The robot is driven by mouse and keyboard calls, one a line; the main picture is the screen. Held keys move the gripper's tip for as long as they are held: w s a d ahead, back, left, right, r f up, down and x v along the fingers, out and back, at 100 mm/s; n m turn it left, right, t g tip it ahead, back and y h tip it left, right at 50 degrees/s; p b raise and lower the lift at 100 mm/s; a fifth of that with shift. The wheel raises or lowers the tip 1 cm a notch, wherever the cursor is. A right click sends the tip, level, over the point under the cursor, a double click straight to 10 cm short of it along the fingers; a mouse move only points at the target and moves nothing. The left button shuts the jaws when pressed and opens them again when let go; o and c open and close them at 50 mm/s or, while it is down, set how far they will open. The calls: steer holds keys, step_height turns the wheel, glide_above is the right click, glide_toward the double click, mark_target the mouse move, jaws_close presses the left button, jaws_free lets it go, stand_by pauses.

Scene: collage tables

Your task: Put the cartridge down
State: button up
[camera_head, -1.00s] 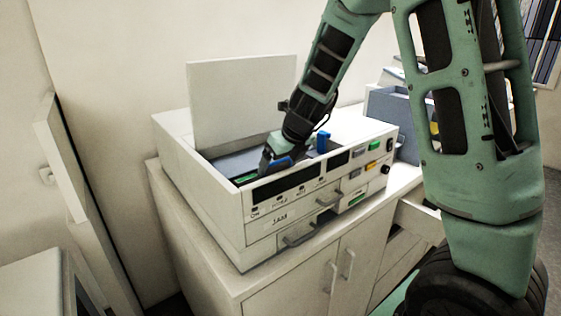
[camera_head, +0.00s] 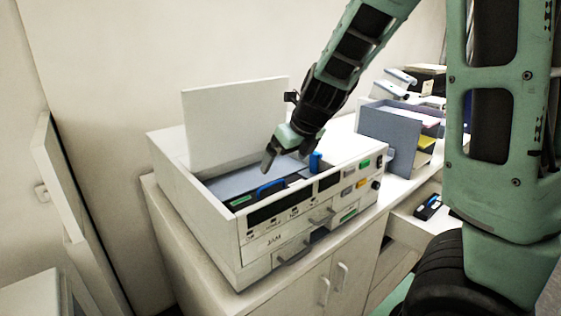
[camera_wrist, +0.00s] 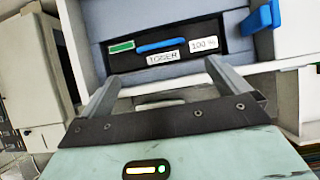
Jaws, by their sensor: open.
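The black toner cartridge (camera_head: 259,195) lies in the open top of the white printer. It has a blue handle (camera_head: 270,187) and a green label at its left end. In the wrist view the cartridge (camera_wrist: 191,54) shows its handle and labels reading TONER and 100%. My gripper (camera_head: 270,162) is above the printer opening, open and empty, apart from the handle. In the wrist view its two fingers (camera_wrist: 162,72) are spread, with the cartridge beyond them. The cartridge's underside is hidden in the printer.
The printer (camera_head: 185,195) stands on a white cabinet with its lid (camera_head: 235,120) raised. A blue lever (camera_head: 315,161) stands up at its right. A grey organizer (camera_head: 385,140) is behind at right. Another black and blue cartridge (camera_head: 430,207) lies in an open drawer.

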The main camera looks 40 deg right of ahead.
steer(key=shift+s+r, duration=0.35)
steer(key=shift+r, duration=0.3)
steer(key=s+a+f+n+g+y, duration=0.15)
steer(key=s+a+n, duration=0.35)
steer(key=a+n, duration=0.55)
steer(key=s+a+f+n+g+y, duration=0.15)
steer(key=s+a+n, duration=0.35)
steer(key=a+n, duration=0.5)
steer(key=s+a+f+n+g+h, duration=0.1)
steer(key=s+a+n, duration=0.2)
steer(key=s+n, duration=0.4)
steer(key=s+a+f+n+g+h, duration=0.1)
steer(key=s+n, duration=0.6)
steer(key=n, duration=0.9)
steer(key=shift+s+a+g+h, duration=0.3)
steer(key=shift+s+a+g, duration=0.15)
steer(key=shift+a, duration=0.6)
steer(key=shift+w+f, duration=0.1)
steer(key=shift+f, duration=0.05)
